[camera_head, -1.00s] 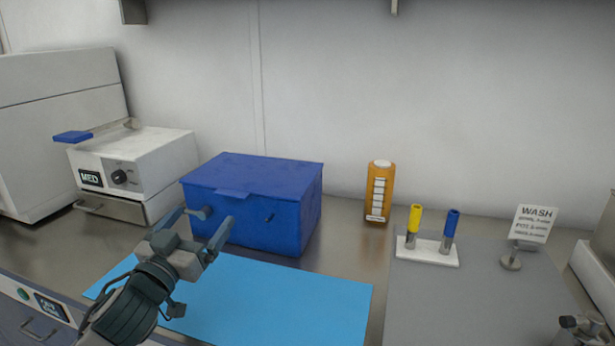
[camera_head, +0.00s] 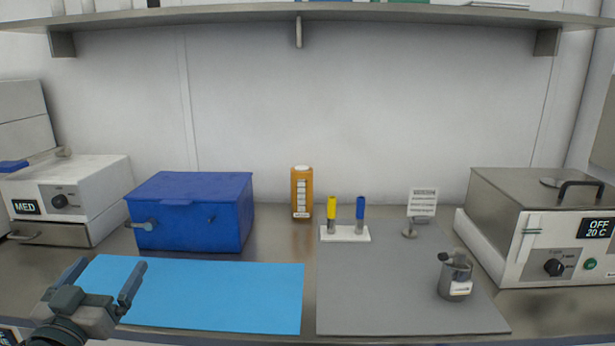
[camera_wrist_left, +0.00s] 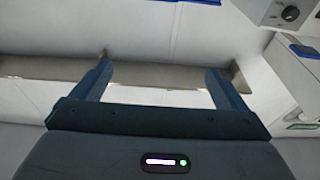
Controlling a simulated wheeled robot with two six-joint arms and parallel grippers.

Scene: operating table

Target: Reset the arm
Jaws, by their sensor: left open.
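My left gripper (camera_head: 103,284) is at the lower left of the head view, over the left end of the blue mat (camera_head: 215,295). Its two fingers are spread and nothing is between them. The left wrist view also shows the open, empty fingers (camera_wrist_left: 160,80), with wall and shelf behind them. My right gripper does not show in either view.
A closed blue box (camera_head: 190,215) stands behind the mat, beside the MED device (camera_head: 70,190). An orange bottle (camera_head: 302,190), a white holder (camera_head: 345,234) with yellow and blue tools, a sign (camera_head: 422,203), a metal cup (camera_head: 455,278) on a grey mat (camera_head: 400,300) and a bath (camera_head: 540,235) stand rightward.

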